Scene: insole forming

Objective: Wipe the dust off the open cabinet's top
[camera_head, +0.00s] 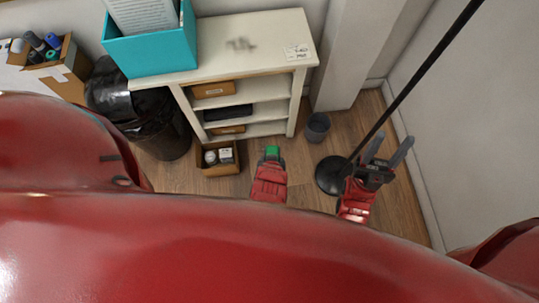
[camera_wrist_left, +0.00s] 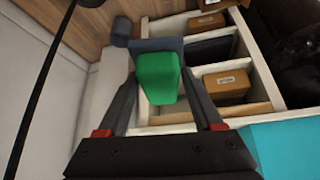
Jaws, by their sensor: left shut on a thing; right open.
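The open cabinet (camera_head: 215,62) is cream-white with open shelves, at the upper middle of the head view. A dark grey dust smudge (camera_head: 240,44) lies on its top, right of the teal box. My left gripper (camera_head: 271,161) is shut on a green block (camera_head: 272,151), perhaps a sponge, held in front of the cabinet and apart from its top. The green block (camera_wrist_left: 158,78) also shows between the fingers in the left wrist view. My right gripper (camera_head: 388,156) is open and empty, to the right beside the black pole.
A teal box (camera_head: 150,53) with papers stands on the cabinet top's left part; a written card (camera_head: 297,51) lies at its right end. A black bin (camera_head: 160,125), an open carton (camera_head: 220,168), a small grey bin (camera_head: 317,126) and a pole base (camera_head: 331,176) stand on the floor.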

